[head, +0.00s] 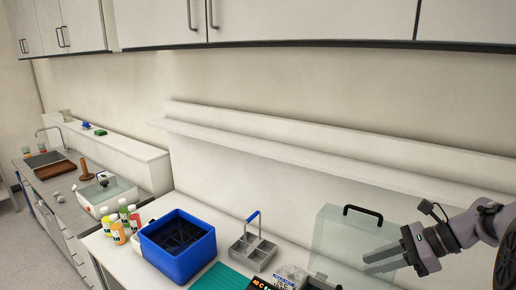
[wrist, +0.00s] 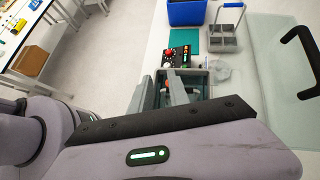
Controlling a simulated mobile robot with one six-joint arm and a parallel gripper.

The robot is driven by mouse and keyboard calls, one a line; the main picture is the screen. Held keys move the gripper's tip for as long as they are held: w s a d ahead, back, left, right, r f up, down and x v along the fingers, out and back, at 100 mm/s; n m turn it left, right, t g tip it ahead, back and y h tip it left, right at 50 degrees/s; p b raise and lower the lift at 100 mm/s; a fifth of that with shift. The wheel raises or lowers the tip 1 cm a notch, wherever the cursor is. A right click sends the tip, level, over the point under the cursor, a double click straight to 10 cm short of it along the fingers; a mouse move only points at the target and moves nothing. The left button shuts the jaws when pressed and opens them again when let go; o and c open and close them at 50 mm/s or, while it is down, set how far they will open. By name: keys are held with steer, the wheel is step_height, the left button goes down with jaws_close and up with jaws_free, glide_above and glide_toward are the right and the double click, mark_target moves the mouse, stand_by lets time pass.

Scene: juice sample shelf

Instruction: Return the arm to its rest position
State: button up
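My gripper (head: 364,261) is at the right of the head view, with its grey fingers pointing left in front of a clear box with a black handle (head: 362,212). The fingers also show in the wrist view (wrist: 164,88), above the counter. They look parted by a small gap, and I see nothing held between them. My arm comes in from the right edge of the head view.
A blue bin (head: 180,259), a grey caddy with a blue handle (head: 250,254) and a teal mat (head: 222,278) stand on the counter. Several juice bottles (head: 118,231) are left of the bin. The long wall shelf (head: 300,156) is empty.

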steer(key=s+a+f+n+t+h+b, duration=0.1)
steer(key=s+a+f+n+h+b, duration=0.3)
steer(key=s+a+f+n+b, duration=0.4)
steer(key=s+a+f+n+t+h+b, duration=0.1)
steer(key=s+a+f+n+h+b, duration=0.2)
steer(key=s+a+f+n+b, duration=0.6)
steer(key=s+f+b, duration=0.2)
steer(key=s+b, duration=0.2)
steer(key=s, duration=0.3)
steer(key=shift+s+f+t+h, duration=0.2)
steer(key=shift+f+t+h, duration=0.1)
steer(key=shift+h, duration=0.1)
steer(key=shift+d, duration=0.1)
